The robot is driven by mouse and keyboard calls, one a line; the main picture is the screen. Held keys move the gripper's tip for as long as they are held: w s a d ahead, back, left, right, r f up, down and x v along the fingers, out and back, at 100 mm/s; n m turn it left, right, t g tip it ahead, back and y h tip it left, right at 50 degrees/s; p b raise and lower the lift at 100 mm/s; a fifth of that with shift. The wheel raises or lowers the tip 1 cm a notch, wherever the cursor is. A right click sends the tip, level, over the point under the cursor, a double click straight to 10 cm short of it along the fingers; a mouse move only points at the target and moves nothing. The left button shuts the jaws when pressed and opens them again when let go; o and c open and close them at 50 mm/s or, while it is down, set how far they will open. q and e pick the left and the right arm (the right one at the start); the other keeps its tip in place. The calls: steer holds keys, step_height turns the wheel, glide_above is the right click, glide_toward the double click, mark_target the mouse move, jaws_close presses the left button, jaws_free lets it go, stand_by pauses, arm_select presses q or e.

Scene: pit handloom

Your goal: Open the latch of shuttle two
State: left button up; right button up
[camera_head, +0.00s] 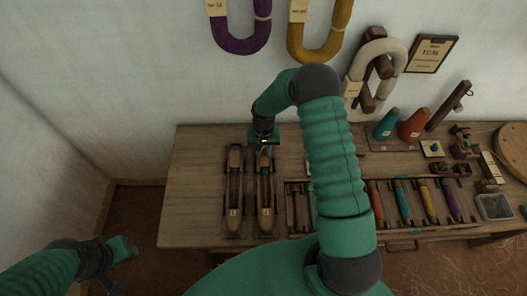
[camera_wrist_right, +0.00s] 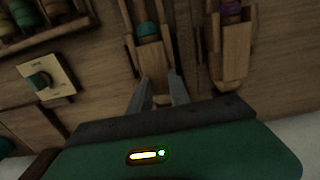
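Two long wooden shuttles lie side by side at the left of the bench, a left shuttle (camera_head: 234,187) and a right shuttle (camera_head: 266,190). Each has a small pale tag, too small to read. My right gripper (camera_head: 263,143) is above the far end of the right shuttle. In the right wrist view this shuttle (camera_wrist_right: 152,52) holds teal thread, and the other shuttle (camera_wrist_right: 235,52) holds purple. The right gripper's two fingers (camera_wrist_right: 159,92) are apart, at either side of the teal shuttle's end; contact cannot be judged. The latch is not clear. My left gripper (camera_head: 125,249) is away from the bench.
A rack of coloured bobbins (camera_head: 413,199) lies right of the shuttles, partly behind my right arm. Teal and orange cones (camera_head: 412,125) stand at the back. Bare bench (camera_head: 195,190) lies at the left.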

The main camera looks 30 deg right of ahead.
steer(key=shift+d, duration=0.15)
jaws_close()
steer(key=shift+n, duration=0.4)
steer(key=shift+r+n+p, duration=0.1)
steer(key=shift+n+p, duration=0.55)
steer(key=shift+n, duration=0.55)
steer(key=n+p, duration=0.1)
steer(key=n, duration=0.3)
steer(key=shift+n, duration=0.3)
steer(key=n+p, duration=0.1)
steer(key=n, duration=0.4)
steer(key=n+p, duration=0.1)
steer(key=n, duration=0.4)
